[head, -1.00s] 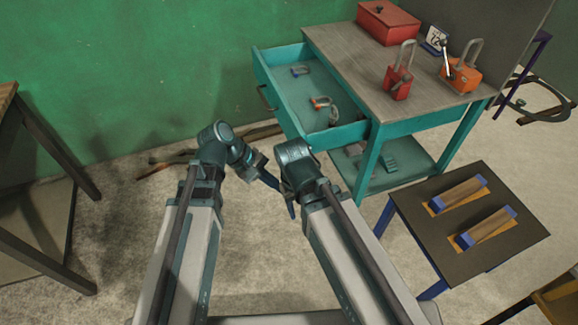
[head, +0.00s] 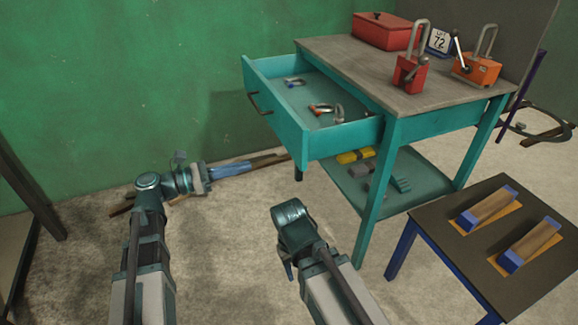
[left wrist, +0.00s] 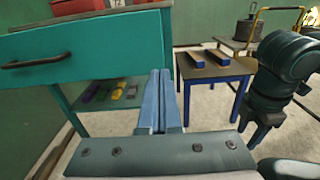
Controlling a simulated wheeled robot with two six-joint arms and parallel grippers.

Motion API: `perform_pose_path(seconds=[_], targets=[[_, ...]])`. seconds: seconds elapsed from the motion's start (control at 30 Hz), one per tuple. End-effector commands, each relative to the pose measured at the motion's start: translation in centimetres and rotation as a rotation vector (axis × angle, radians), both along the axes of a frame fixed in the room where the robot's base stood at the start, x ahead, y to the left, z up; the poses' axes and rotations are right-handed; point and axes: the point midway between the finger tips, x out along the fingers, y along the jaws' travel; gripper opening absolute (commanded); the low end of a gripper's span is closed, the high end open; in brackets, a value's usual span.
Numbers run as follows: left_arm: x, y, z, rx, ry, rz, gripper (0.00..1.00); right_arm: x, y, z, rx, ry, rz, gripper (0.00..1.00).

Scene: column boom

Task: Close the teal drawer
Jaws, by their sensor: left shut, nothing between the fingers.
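The teal drawer (head: 275,113) stands pulled out of the left side of a teal workbench. Its dark bar handle (head: 258,103) is on the front panel, facing left. Several small shackle-like parts lie inside it. In the left wrist view the drawer front (left wrist: 110,45) fills the upper left, with the handle (left wrist: 35,61) at far left. My left gripper (head: 248,166) is shut and empty, below the drawer front and apart from it; its blue fingers (left wrist: 160,100) point forward in the wrist view.
The bench top (head: 370,75) carries a red box (head: 385,32), a red padlock (head: 410,72), an orange padlock (head: 477,68) and a number card (head: 440,41). A lower shelf (head: 415,190) holds small items. A low dark table (head: 470,245) stands right. A green wall is behind.

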Motion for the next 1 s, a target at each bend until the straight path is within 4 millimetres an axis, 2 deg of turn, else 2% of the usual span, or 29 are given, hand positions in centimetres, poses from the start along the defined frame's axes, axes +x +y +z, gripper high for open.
perform_pose_path(seconds=[0.27, 0.37, 0.8, 1.0], targets=[[0.3, -0.5, 0.1, -0.009, 0.005, 0.001, 0.0, 0.0, 0.0, -0.1, 0.0, 0.0, 0.0, 0.5], [0.7, -1.9, 0.1, -0.008, 0.005, -0.001, 0.0, 0.0, 0.0, -0.1, 0.0, 0.0, 0.0, 0.5], [3.4, -10.1, 0.0, -0.008, 0.004, -0.001, 0.0, 0.0, 0.0, -0.1, 0.0, 0.0, 0.0, 0.5], [4.1, -12.4, 0.0, -0.007, 0.004, 0.0, 0.0, 0.0, 0.0, -0.1, 0.0, 0.0, 0.0, 0.5]])
